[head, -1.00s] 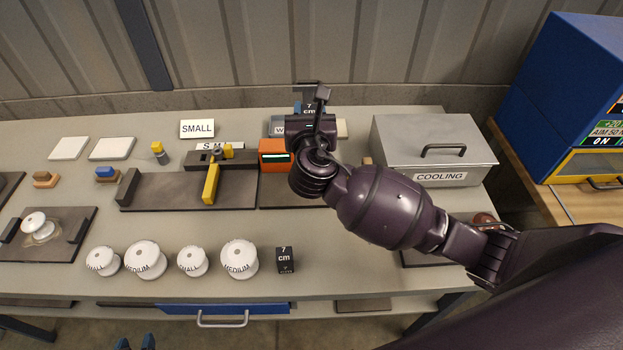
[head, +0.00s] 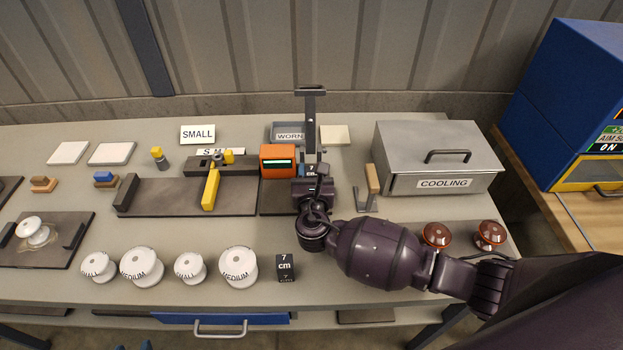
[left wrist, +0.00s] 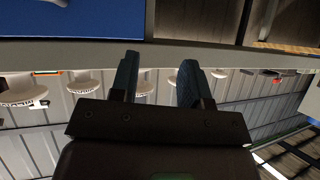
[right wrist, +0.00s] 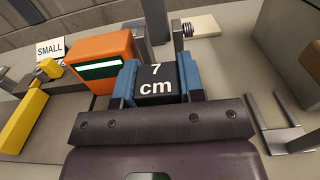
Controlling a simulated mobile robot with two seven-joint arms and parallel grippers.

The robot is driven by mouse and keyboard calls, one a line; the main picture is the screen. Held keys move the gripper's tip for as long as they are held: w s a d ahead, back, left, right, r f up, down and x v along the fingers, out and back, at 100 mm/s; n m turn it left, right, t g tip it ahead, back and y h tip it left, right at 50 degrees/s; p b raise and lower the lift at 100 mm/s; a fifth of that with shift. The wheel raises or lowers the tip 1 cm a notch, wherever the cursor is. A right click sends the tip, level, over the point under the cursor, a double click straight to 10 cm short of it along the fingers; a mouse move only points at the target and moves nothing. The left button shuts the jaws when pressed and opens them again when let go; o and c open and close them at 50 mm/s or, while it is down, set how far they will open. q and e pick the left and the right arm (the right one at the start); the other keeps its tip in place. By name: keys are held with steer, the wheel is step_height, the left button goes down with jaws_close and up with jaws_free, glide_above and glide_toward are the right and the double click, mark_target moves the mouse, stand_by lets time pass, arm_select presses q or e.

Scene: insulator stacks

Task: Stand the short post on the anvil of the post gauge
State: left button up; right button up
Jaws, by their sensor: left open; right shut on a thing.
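A black block marked "7 cm" (head: 310,171) is between the blue fingers of my right gripper (right wrist: 158,84), which is shut on it. In the right wrist view the block's marked face (right wrist: 160,81) shows upright. It is at the post gauge, in front of the grey column (head: 311,108) and beside the orange readout box (head: 277,160). My gripper hides the anvil and the block's foot, so I cannot tell whether they touch. A second black "7 cm" block (head: 285,267) stands on the front of the table. My left gripper (left wrist: 157,78) is open and empty, low before the table edge.
White spools marked small and medium (head: 142,266) stand along the front. A yellow lever (head: 211,188) on a dark base is left of the gauge. A grey "COOLING" box (head: 436,160), a wooden-handled tool (head: 371,182) and two red-brown pieces (head: 436,235) are to the right.

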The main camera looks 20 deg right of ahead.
steer(key=shift+f, duration=1.1)
steer(key=shift+f, duration=0.15)
steer(key=o, duration=1)
steer(key=shift+s, duration=0.15)
steer(key=v, duration=0.7)
steer(key=shift+s+a, duration=0.1)
steer(key=shift+s, duration=0.05)
